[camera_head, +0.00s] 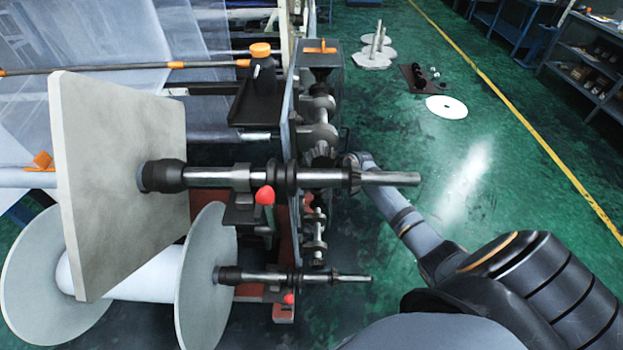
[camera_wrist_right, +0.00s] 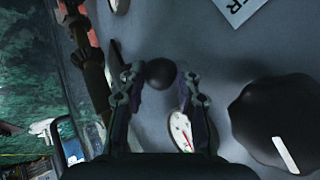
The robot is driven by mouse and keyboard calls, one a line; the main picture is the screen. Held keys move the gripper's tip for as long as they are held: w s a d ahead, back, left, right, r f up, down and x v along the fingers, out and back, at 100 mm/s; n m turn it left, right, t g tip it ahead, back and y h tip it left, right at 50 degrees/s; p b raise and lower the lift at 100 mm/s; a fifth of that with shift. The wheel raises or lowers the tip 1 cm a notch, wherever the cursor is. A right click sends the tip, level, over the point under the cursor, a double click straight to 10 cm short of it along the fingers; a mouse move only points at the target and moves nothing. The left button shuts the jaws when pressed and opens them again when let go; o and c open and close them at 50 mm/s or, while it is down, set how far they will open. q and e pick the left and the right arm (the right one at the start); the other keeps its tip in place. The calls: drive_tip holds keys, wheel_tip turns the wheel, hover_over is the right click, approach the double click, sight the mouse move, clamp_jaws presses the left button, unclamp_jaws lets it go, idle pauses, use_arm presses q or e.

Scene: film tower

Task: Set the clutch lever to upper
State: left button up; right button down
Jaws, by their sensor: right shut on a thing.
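In the right wrist view a black ball knob (camera_wrist_right: 160,73) sits between the fingertips of my right gripper (camera_wrist_right: 158,80). It looks like the end of the clutch lever; the lever's shaft and its setting cannot be made out. The gripper is shut on this knob, close to a grey panel (camera_wrist_right: 225,65). In the head view my right arm reaches in from the lower right to behind the upper shaft (camera_head: 390,178), and its gripper is hidden there. My left gripper is in neither view.
A dial gauge (camera_wrist_right: 180,130) and a large black knob with a white mark (camera_wrist_right: 285,125) are on the panel. A label plate (camera_wrist_right: 240,8) is partly cut off. The shafts and a large pale plate (camera_head: 120,180) stand left of my arm. Green floor (camera_head: 480,180) is open at right.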

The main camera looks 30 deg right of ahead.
drive_tip(key=shift+w+r, duration=0.15)
drive_tip(key=shift+r, duration=0.05)
drive_tip(key=c, duration=1)
unclamp_jaws()
drive_tip(key=shift+o, duration=0.2)
drive_tip(key=shift+f, duration=0.1)
